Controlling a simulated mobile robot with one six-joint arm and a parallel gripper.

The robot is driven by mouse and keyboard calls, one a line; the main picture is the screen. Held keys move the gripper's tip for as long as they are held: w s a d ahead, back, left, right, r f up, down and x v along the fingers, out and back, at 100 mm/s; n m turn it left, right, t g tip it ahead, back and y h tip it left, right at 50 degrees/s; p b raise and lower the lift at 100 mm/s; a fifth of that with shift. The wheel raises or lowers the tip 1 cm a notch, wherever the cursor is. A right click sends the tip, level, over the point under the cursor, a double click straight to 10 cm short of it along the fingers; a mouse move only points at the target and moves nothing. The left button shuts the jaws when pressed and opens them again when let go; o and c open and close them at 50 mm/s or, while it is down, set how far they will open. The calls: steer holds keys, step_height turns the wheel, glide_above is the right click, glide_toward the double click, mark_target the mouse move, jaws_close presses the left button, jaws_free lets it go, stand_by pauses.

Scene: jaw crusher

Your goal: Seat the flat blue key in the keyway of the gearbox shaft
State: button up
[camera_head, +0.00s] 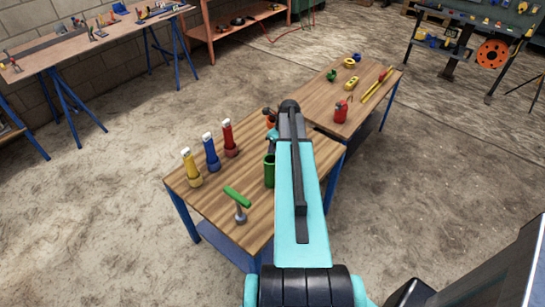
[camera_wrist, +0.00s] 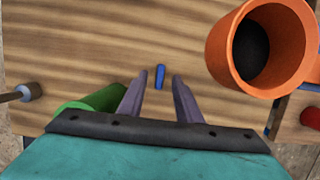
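The small flat blue key (camera_wrist: 160,76) lies on the wooden table top in the wrist view. My gripper (camera_wrist: 157,84) is open, pointing at the table, with one finger to each side of the key in the picture. A gap shows between the key and both fingers, and how high they are above the table is hard to tell. In the head view my arm covers the key and the gripper. I cannot make out the gearbox shaft or its keyway in either view.
An orange cup-like container (camera_wrist: 218,48) stands close right of the fingers; a green cylinder (camera_wrist: 88,103) is close left.

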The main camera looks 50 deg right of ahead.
steer(key=shift+x, duration=0.95)
steer(key=shift+c, duration=0.2)
jaws_close()
